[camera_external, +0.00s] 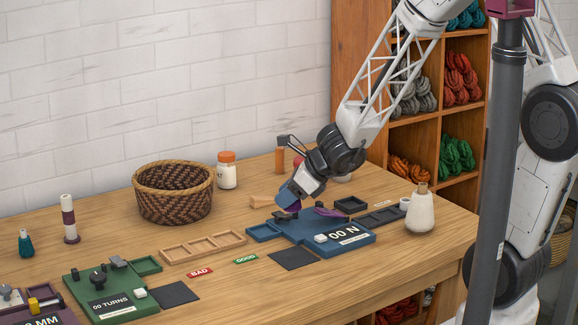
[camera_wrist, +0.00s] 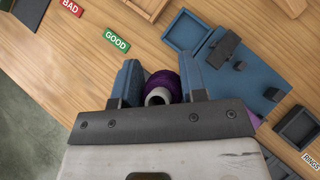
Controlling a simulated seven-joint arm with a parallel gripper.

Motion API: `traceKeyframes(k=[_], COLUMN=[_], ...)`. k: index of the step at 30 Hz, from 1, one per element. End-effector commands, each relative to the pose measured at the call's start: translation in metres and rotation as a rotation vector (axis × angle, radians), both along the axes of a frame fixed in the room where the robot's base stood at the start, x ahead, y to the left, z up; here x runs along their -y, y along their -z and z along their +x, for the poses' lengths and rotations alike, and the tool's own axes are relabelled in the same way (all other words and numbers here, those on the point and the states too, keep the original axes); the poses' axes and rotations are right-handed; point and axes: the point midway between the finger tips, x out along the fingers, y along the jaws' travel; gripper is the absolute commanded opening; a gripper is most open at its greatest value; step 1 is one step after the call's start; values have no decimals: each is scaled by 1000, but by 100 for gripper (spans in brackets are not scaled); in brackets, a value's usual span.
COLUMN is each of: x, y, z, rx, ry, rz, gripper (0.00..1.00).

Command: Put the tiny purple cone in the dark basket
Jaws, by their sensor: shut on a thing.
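The tiny purple cone (camera_wrist: 162,84) sits between the two blue fingers of my gripper (camera_wrist: 161,78) in the wrist view, its pale hollow end facing the camera. My gripper is shut on it. In the external view, my gripper (camera_external: 290,203) is low over the left part of the blue device, and only a small purple patch shows at the fingers. I cannot tell whether the cone touches anything below. The dark basket (camera_external: 174,207), woven brown with a lighter rim, stands on the table to the left of my gripper. Its inside floor is hidden.
The blue device (camera_external: 345,242) lies under my gripper, with another purple piece (camera_external: 329,211) on it. A wooden divided tray (camera_external: 203,246) and an orange-lidded jar (camera_external: 227,172) stand near the basket. A white cone (camera_external: 420,213) stands at right. A green device (camera_external: 112,294) is at front left.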

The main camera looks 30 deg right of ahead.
Motion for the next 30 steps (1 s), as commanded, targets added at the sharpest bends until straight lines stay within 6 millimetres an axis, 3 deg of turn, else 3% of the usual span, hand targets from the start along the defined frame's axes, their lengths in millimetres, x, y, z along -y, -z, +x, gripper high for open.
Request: traceKeyframes(k=[3, 15, 30], x=[0, 0, -23], y=[-22, -71, -80], z=[0, 0, 46], rx=[2, 2, 0], ry=[-1, 0, -91], rz=[-1, 0, -1], gripper=[12, 12, 12])
